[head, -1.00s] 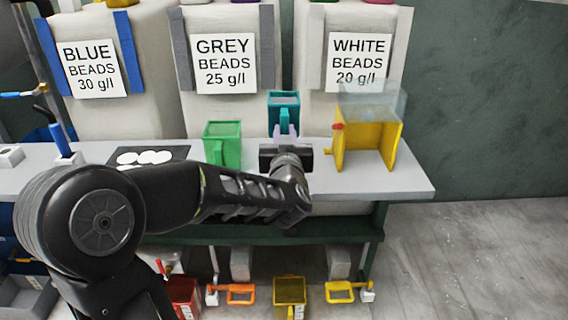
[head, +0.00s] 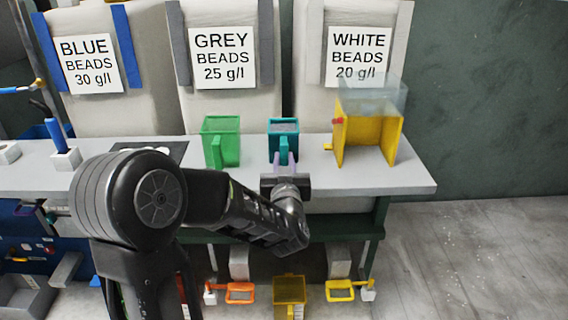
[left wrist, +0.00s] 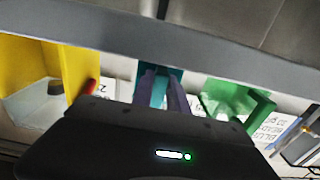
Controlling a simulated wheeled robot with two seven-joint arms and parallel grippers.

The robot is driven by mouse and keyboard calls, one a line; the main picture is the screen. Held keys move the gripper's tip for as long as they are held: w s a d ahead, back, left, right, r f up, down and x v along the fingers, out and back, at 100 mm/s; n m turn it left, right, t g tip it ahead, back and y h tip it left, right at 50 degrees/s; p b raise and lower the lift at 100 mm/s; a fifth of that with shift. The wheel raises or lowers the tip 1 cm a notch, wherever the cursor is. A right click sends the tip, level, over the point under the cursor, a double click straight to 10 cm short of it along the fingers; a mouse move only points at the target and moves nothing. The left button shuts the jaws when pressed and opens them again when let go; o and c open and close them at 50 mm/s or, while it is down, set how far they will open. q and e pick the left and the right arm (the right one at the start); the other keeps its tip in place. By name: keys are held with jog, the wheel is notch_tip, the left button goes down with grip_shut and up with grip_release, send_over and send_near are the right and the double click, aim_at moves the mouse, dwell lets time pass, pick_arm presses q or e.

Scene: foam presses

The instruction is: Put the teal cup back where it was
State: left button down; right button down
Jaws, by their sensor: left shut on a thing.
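The teal cup (head: 272,142) is upright at the bench, between the green cup and the yellow stand. Its inside looks dark grey from above. My left gripper (head: 284,158) comes from the front and is shut on the cup's handle. In the left wrist view the teal cup (left wrist: 160,88) shows between the two purple-grey fingers (left wrist: 163,92). The cup's base is partly hidden by the gripper, so I cannot tell whether it touches the bench top. My right gripper is out of view.
The green cup (head: 229,148) stands close on the left. The yellow stand (head: 364,140) with a clear top is on the right. The grey bench top (head: 415,182) is clear at its right end. Bead sacks with labels (head: 222,58) stand behind.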

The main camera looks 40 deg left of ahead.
pick_arm(q)
jog(key=shift+f+b, duration=0.3)
jog(key=c, duration=1.3)
grip_release()
jog(key=shift+r, duration=0.1)
jog(key=shift+r, duration=0.1)
